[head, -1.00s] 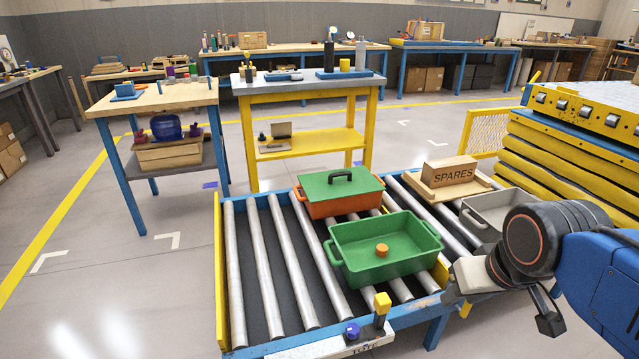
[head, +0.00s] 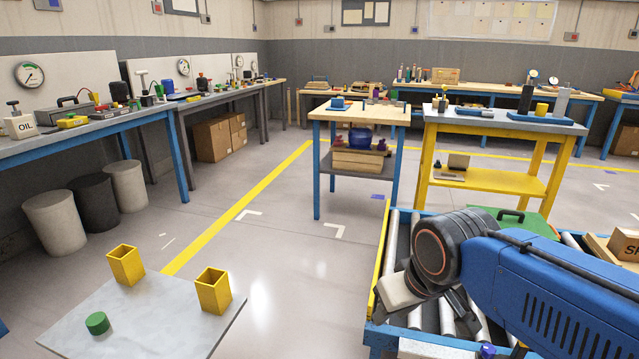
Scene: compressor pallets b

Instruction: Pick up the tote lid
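The green tote lid (head: 536,224) with its black handle (head: 511,214) shows at the right of the head view, on the roller conveyor. My arm covers its near part, and the tote under it is hidden. My gripper (head: 425,304) is in front of the conveyor's left part, to the left of the lid and nearer to me. It appears apart from the lid. Its fingers are partly hidden by my wrist, so I cannot tell whether they are open or shut.
A grey board (head: 150,318) with two yellow square cups and a green cylinder is at the lower left. A wooden SPARES block (head: 627,246) is right of the lid. A blue-legged table (head: 357,112) and yellow workbench (head: 500,122) stand beyond. Open floor lies left of the conveyor.

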